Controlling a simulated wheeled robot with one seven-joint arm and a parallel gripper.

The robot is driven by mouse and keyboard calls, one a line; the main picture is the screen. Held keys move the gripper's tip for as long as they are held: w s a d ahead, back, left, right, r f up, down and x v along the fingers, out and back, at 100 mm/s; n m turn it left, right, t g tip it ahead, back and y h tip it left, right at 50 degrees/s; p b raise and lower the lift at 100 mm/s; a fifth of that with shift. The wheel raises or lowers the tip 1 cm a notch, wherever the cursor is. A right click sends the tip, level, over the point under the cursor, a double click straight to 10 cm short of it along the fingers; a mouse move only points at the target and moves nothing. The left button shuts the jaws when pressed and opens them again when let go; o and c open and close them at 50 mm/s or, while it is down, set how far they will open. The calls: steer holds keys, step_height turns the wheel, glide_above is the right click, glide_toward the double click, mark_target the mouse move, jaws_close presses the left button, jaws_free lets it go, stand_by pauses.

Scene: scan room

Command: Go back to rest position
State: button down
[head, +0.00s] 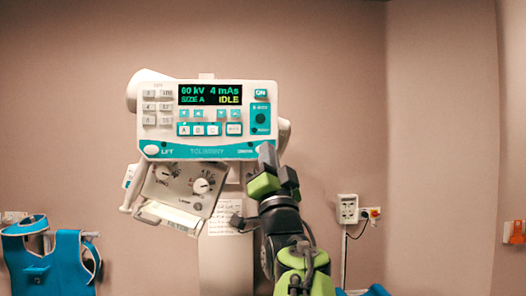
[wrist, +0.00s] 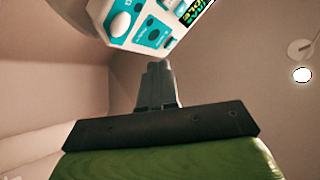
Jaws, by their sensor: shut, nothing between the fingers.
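My gripper (head: 268,160) is shut and empty in the head view, its dark fingers pointing up in front of the lower right corner of a white and teal control panel (head: 160,136). Its shut fingers also show in the wrist view (wrist: 157,72), below the panel (wrist: 125,22). I cannot tell from these views whether the fingertips touch the panel. The panel's screen (head: 210,94) reads 60 kV, 4 mAs, SIZE A, IDLE. My arm comes up from the bottom of the head view and hides part of what is behind it.
Below the panel hangs a tilted unit with dials (head: 182,192) and a paper note (head: 226,221). Blue aprons (head: 40,265) hang at the lower left. A wall socket (head: 348,208) with cables is right of my arm. The wall at the right is mostly bare.

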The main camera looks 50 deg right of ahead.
stand_by(0.4)
steer(key=w+a+f+n+g+y, duration=0.2)
steer(key=w+a+f+n+y, duration=0.3)
steer(key=a+f, duration=0.5)
steer(key=w+a+f+n+g+y, duration=0.2)
steer(key=w+a+f+n+y, duration=0.1)
steer(key=a+f+y, duration=0.6)
steer(key=s+a+f+n+g+y, duration=0.1)
steer(key=s+a+f+n+g, duration=0.1)
steer(key=s+f, duration=0.4)
steer(key=s+a+f+n+g+y, duration=0.2)
steer(key=s+a+f, duration=0.4)
steer(key=f, duration=0.4)
steer(key=s+a+f+n+g+y, duration=0.1)
steer(key=s+a+f+n+g, duration=0.3)
steer(key=s+a+f+g, duration=0.2)
step_height(320, 180, down, 2)
steer(key=shift+s+a+f+y, duration=0.2)
steer(key=shift+s+y, duration=0.1)
steer(key=shift+s, duration=0.15)
